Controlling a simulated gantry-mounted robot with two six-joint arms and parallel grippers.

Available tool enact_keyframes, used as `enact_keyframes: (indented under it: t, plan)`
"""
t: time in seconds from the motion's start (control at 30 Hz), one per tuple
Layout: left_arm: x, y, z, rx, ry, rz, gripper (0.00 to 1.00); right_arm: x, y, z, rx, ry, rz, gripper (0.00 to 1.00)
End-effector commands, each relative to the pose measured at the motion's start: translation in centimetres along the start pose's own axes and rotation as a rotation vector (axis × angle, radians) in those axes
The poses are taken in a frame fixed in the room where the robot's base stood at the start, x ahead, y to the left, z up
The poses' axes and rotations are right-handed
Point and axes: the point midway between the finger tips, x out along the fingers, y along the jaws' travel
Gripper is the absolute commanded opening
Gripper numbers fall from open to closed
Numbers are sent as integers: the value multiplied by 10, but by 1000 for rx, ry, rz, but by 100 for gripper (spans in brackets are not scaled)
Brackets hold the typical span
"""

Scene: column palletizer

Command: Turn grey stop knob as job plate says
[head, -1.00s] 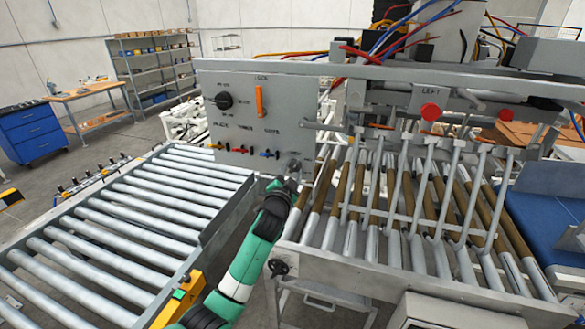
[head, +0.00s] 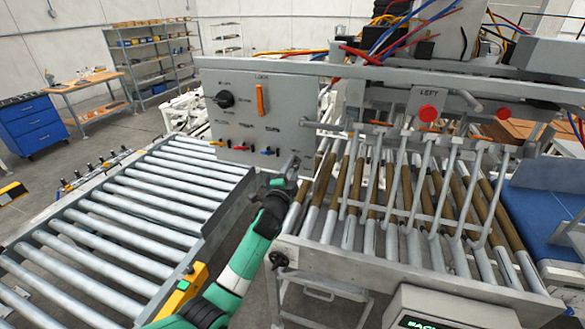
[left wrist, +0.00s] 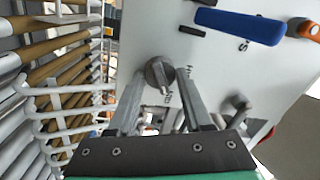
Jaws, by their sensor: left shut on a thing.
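The grey stop knob (left wrist: 160,72) is a round metal knob with a raised bar on the white panel face, seen in the left wrist view. My left gripper (left wrist: 160,90) has one finger on each side of it and is shut on it. In the head view my left gripper (head: 288,178) reaches the lower right corner of the control panel (head: 215,125) and mostly covers the knob. A box with a dark screen (head: 425,322) shows green letters, cut off by the bottom edge. My right gripper is not in view.
The panel carries a black dial (head: 223,99), an orange handle (head: 261,100) and small yellow, red and blue levers. The blue lever (left wrist: 240,27) lies close to the left gripper. Roller conveyors (head: 120,225) stand left; bars and brown rollers stand right.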

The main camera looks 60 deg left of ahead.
Motion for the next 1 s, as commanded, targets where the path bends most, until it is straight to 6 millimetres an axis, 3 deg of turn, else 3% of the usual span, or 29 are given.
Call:
enact_keyframes:
  t: [0.27,0.3,0.43,0.77,1.0]
  plan:
    - [0,-1,0,0,0,-2,0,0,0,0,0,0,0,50]
    - [0,-1,0,-1,0,-2,55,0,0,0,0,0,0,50]
    - [0,0,0,-1,0,-1,79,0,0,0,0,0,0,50]
    - [-2,0,0,-1,0,0,80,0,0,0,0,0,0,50]
    - [-32,-1,-1,-2,2,1,80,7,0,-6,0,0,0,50]
